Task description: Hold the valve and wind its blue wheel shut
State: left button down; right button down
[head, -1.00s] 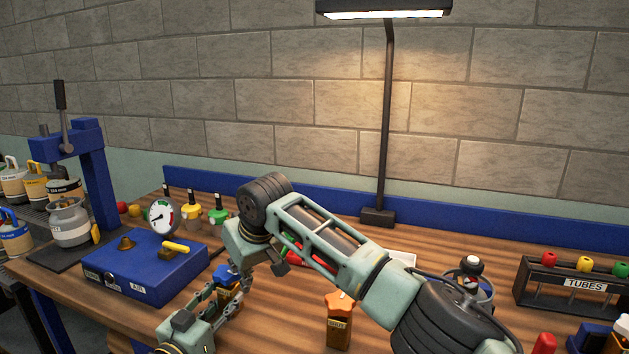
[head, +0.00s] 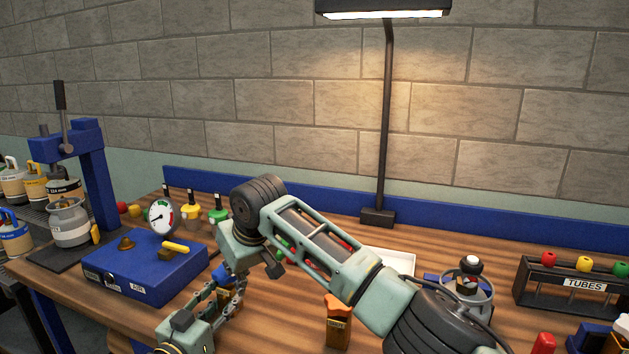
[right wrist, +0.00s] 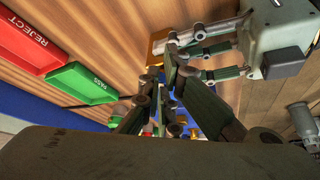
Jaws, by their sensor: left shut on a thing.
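The valve's brown body (head: 222,309) is low left of centre in the head view, above the bench. Blue, probably its wheel (head: 219,272), shows at its upper end, largely covered by my right wrist. My left gripper (head: 228,298) comes from the lower left, shut on the valve body. In the right wrist view, the left fingers (right wrist: 203,47) reach from the right to an orange-brown part of the valve (right wrist: 157,46). My right gripper (right wrist: 166,70) has its fingertips close together near the valve. Its gap, and whether it touches the wheel, is unclear.
A blue box with a gauge (head: 150,270) stands left of the valve. An orange-capped bottle (head: 338,330) and a white tray (head: 392,263) are right. A tubes rack (head: 580,285) stands far right. Red (right wrist: 32,42) and green (right wrist: 82,84) trays show in the wrist view.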

pick_arm(q)
jog(key=shift+s+d, duration=0.1)
jog(key=shift+d, duration=0.2)
pick_arm(e)
jog(key=shift+s+a, duration=0.25)
jog(key=shift+a, duration=0.25)
jog(key=shift+s+a, duration=0.2)
jog(key=shift+a, duration=0.25)
pick_arm(q)
jog(key=shift+a, duration=0.1)
pick_arm(e)
jog(key=shift+d, duration=0.1)
pick_arm(q)
jog(key=shift+a, duration=0.15)
pick_arm(e)
notch_tip(320, 180, up, 6)
jog(key=shift+s+d, duration=0.2)
jog(key=shift+s, duration=0.2)
pick_arm(q)
jog(key=c, duration=1.1)
grip_release()
